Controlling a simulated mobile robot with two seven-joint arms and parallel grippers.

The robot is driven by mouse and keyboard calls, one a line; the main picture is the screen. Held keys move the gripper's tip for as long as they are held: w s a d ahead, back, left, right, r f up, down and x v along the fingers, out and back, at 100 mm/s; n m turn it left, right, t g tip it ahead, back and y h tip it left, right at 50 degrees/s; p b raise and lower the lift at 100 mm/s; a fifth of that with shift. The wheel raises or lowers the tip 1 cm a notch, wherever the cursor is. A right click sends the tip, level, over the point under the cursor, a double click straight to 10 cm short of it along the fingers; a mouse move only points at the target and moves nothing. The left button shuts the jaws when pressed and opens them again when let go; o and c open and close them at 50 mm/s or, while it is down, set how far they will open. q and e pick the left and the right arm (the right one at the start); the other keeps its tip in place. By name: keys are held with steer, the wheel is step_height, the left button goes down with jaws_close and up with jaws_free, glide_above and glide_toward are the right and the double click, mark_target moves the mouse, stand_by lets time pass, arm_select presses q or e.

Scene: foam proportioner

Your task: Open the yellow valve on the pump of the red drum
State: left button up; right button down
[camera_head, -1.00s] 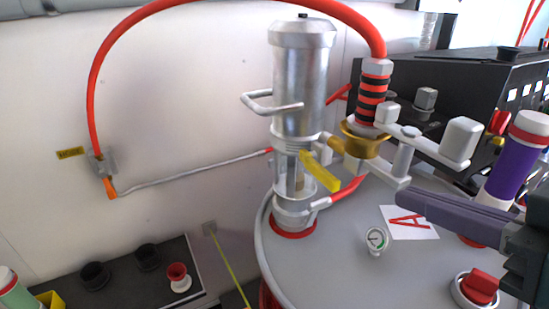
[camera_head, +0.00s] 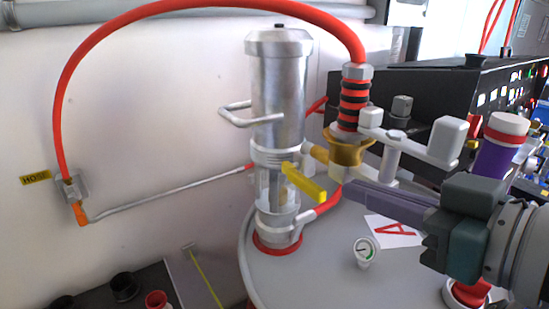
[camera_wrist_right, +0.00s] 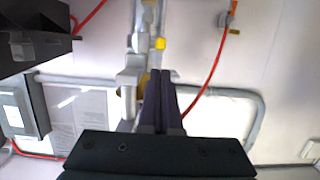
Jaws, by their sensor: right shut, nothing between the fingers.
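The yellow valve (camera_head: 304,184) is a flat lever on the silver pump (camera_head: 277,100), slanting down to the right. Its yellow end also shows in the right wrist view (camera_wrist_right: 160,43). The pump stands upright on the drum's grey lid (camera_head: 310,280), inside a red ring; the drum's red side is hardly visible. My right gripper (camera_head: 335,185) comes in from the right with its long purple fingers shut and empty. Its tips appear just right of the lever's free end; I cannot tell whether they touch. In the wrist view the fingertips (camera_wrist_right: 160,76) point towards the pump. My left gripper is not in view.
A red hose (camera_head: 190,8) arches from the wall to a red-and-black fitting (camera_head: 354,100) beside the pump. Silver blocks (camera_head: 445,138) and a purple cylinder (camera_head: 495,152) stand near my right arm. A gauge (camera_head: 365,251) and a card marked A (camera_head: 394,231) are on the lid.

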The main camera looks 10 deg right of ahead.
mark_target(302, 180)
steer(key=x, duration=0.6)
steer(key=shift+w, duration=0.15)
steer(key=shift+a+f, duration=0.1)
